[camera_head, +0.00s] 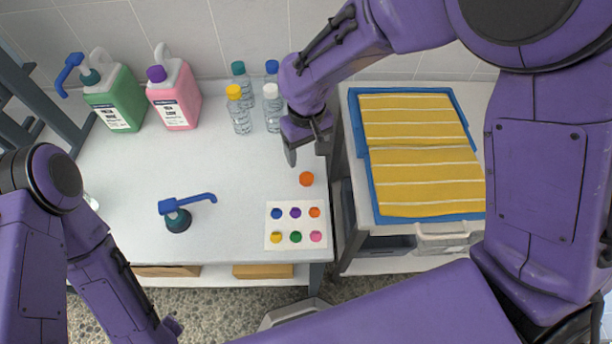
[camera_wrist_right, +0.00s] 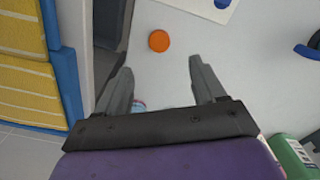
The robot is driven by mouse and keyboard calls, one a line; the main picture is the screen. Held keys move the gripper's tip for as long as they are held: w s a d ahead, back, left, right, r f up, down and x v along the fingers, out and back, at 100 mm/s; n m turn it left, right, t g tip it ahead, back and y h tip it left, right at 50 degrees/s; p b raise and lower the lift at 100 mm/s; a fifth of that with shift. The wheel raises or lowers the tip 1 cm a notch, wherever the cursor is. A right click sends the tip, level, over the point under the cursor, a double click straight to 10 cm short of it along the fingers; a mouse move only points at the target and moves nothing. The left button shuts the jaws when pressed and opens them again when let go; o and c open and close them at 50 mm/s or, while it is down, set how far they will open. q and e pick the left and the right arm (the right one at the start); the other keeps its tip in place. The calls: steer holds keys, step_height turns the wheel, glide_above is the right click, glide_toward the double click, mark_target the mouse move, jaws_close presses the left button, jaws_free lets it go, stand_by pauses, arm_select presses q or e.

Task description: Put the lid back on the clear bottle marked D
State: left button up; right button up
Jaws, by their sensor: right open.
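An orange round lid (camera_head: 306,179) lies flat on the white table near its right edge; it also shows in the right wrist view (camera_wrist_right: 159,41). Clear bottles stand in a group at the back: one with a yellow cap (camera_head: 241,118), one with a white cap (camera_head: 272,115), and others with teal and blue caps behind. I cannot read a D on any of them. My right gripper (camera_head: 306,152) is open and empty, its fingers (camera_wrist_right: 160,72) apart, just behind the orange lid. A small part of something clear (camera_wrist_right: 138,105) shows between the fingers. My left gripper's fingers are out of frame.
A card with coloured dots (camera_head: 285,225) lies in front of the lid. Green (camera_head: 117,100) and pink jugs (camera_head: 176,98) stand back left. A blue pump head (camera_head: 178,220) lies on the table. Yellow striped towels (camera_head: 420,150) lie to the right across a gap.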

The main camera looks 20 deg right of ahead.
glide_above(307, 178)
step_height(307, 178, down, 5)
steer(key=shift+a+f, duration=0.1)
steer(key=shift+f, duration=0.05)
steer(key=shift+s, duration=0.15)
step_height(307, 178, down, 5)
steer(key=shift+f+p, duration=0.1)
steer(key=shift+p, duration=0.25)
steer(key=c, duration=1.1)
